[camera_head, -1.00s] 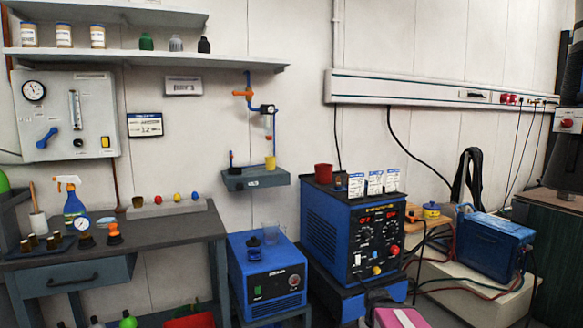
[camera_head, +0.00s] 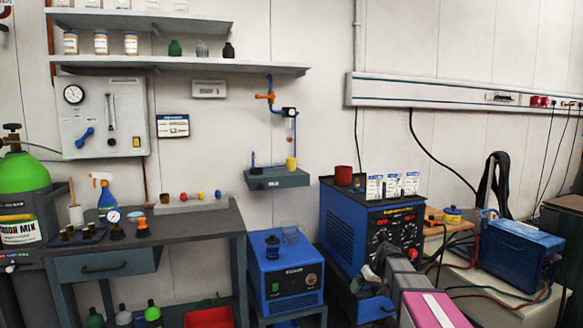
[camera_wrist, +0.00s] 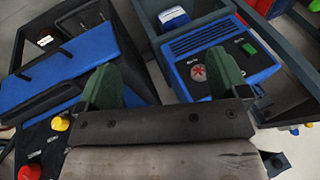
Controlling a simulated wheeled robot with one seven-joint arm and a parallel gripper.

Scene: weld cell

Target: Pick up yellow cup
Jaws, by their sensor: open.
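The small yellow cup (camera_head: 291,163) stands upright on a grey wall shelf (camera_head: 277,181), below a blue pipe with a gauge. My gripper (camera_head: 372,285) shows at the lower right in the head view, in front of the blue welding machine and well below and right of the cup. In the wrist view my gripper (camera_wrist: 168,90) has its two green fingers wide apart with nothing between them. The cup cannot be made out in the wrist view.
A blue unit (camera_head: 284,287) with a dark blue jar and a clear cup on top stands below the shelf. The blue welding machine (camera_head: 340,225) carries a red cup (camera_head: 344,176) and several cards. A workbench (camera_head: 190,222) stands at left. The air before the shelf is clear.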

